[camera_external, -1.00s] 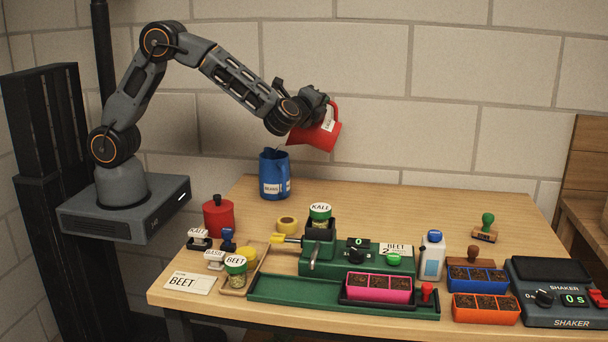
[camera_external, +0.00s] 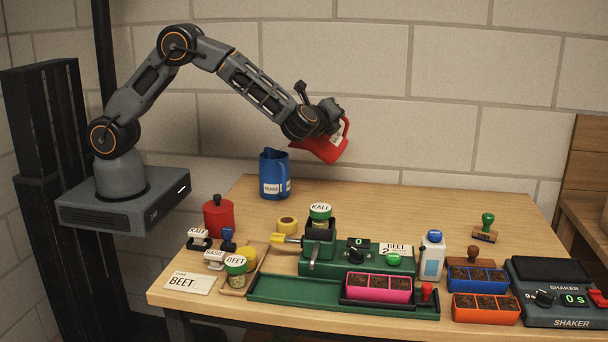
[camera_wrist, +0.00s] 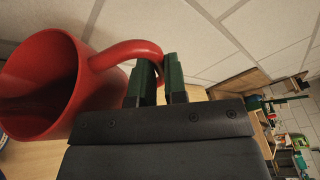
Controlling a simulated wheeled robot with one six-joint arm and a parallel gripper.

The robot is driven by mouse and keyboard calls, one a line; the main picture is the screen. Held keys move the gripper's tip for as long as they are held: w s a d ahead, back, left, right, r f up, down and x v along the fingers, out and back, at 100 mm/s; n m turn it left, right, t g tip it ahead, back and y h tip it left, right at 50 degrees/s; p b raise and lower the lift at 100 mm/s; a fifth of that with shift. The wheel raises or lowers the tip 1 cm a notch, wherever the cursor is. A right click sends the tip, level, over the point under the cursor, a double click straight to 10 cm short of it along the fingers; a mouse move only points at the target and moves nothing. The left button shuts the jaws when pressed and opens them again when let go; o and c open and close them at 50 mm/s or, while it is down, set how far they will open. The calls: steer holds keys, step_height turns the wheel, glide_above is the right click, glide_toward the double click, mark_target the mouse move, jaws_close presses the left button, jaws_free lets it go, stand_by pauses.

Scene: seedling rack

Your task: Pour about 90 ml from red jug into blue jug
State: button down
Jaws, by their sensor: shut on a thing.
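The red jug (camera_external: 327,147) is held in the air above and to the right of the blue jug, strongly tilted with its mouth end toward the left. My gripper (camera_external: 335,108) is shut on its handle; the wrist view shows the green fingers (camera_wrist: 157,80) on the handle of the red jug (camera_wrist: 70,95). The jug's inside looks dark, and I cannot tell how much liquid it holds. The blue jug (camera_external: 274,174) stands upright at the table's back left. No stream between the jugs is visible.
A red canister (camera_external: 218,218) stands in front of the blue jug. The green seeder machine (camera_external: 345,262), green tray (camera_external: 290,291), planting trays (camera_external: 380,288) and shaker (camera_external: 560,300) fill the front and right. The table's back middle (camera_external: 390,205) is clear.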

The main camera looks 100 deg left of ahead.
mark_target(345, 129)
steer(key=shift+f, duration=0.25)
steer(key=shift+w+f+m+g+h+p, duration=0.2)
steer(key=shift+w+f+m+p, duration=0.1)
steer(key=shift+w+f+m, duration=0.2)
steer(key=shift+w+f+m+g+h+p, duration=0.1)
steer(key=shift+w+f+m+h+p, duration=0.1)
steer(key=shift+w+f+m+p, duration=0.3)
steer(key=shift+s+f, duration=0.1)
steer(key=shift+s, duration=0.15)
stand_by(0.9)
steer(key=shift+w+a+f, duration=0.1)
steer(key=shift+w+f, duration=0.35)
steer(key=shift+f, duration=0.15)
steer(key=w+f+m+g+h+b, duration=0.1)
steer(key=w+f+m, duration=0.4)
steer(key=f, duration=0.5)
steer(key=shift+w+a+f+g+h+b, duration=0.15)
steer(key=shift+w+f+g+h+b, duration=0.15)
steer(key=shift+w+g+b, duration=0.8)
steer(key=shift+s+m, duration=0.3)
steer(key=shift+s, duration=0.05)
